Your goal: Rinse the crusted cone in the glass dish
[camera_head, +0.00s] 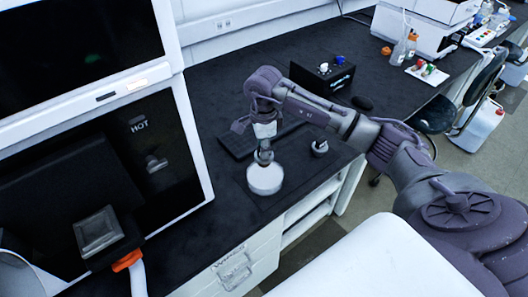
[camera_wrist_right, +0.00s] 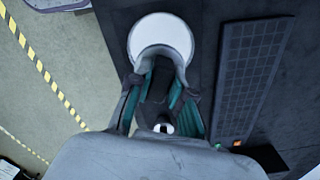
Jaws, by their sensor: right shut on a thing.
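The glass dish (camera_head: 265,179) looks like a round white disc on the dark bench, near its front edge. It also shows at the top of the right wrist view (camera_wrist_right: 160,33). My right gripper (camera_head: 264,154) points down right at the dish's far side, with its tips over or at the rim. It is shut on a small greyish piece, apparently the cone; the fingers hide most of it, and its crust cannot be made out. In the right wrist view the fingers (camera_wrist_right: 158,78) reach toward the dish. I cannot tell whether the cone touches the dish.
A dark keyboard (camera_wrist_right: 247,80) lies beside the dish. A small dark holder (camera_head: 319,148) stands right of it. A black box (camera_head: 322,75) stands farther back. A large instrument marked HOT (camera_head: 140,165) fills the left. The bench is clear between instrument and dish.

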